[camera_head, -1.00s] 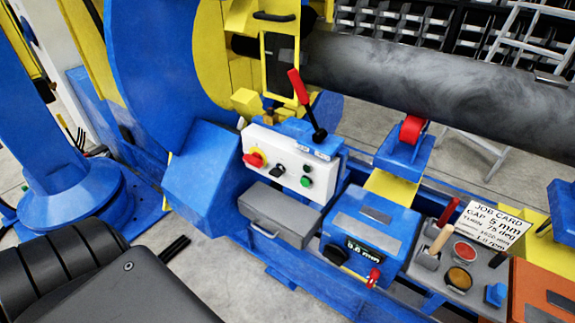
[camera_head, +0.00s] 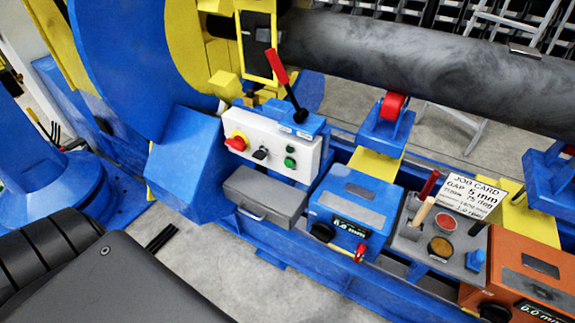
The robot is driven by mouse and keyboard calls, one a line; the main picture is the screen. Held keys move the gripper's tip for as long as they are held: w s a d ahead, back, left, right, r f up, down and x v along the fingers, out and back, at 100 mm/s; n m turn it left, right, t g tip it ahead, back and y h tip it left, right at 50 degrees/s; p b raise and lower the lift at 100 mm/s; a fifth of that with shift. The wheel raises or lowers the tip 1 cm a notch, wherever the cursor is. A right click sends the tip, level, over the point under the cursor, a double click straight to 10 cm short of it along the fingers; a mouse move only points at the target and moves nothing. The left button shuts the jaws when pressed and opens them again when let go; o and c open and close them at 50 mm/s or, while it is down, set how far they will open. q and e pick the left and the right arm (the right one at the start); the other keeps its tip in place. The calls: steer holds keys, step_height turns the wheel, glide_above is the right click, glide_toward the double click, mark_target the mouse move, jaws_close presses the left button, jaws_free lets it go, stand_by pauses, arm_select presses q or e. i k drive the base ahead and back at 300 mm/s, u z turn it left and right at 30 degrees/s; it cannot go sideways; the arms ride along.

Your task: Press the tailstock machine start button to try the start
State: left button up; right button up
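A white control panel (camera_head: 262,131) faces me on the blue machine, left of the middle. I cannot tell which green part is a button or a lamp, and no label is readable there. A lever with a red grip (camera_head: 277,66) rises behind the panel, tilted up to the left. Neither of my grippers shows, and nothing touches the panel.
A grey drawer box (camera_head: 266,195) sticks out below the panel. A blue box with a display (camera_head: 345,215) stands to its right, then a grey plate with tools (camera_head: 432,243), a job card (camera_head: 474,192) and an orange box (camera_head: 525,270). A large dark pipe (camera_head: 400,65) runs above.

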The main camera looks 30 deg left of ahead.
mark_target(289, 163)
steer(key=z, duration=1.4)
steer(key=k, duration=0.9)
steer(key=u, duration=0.85)
steer(key=i, duration=0.5)
steer(key=z, duration=0.05)
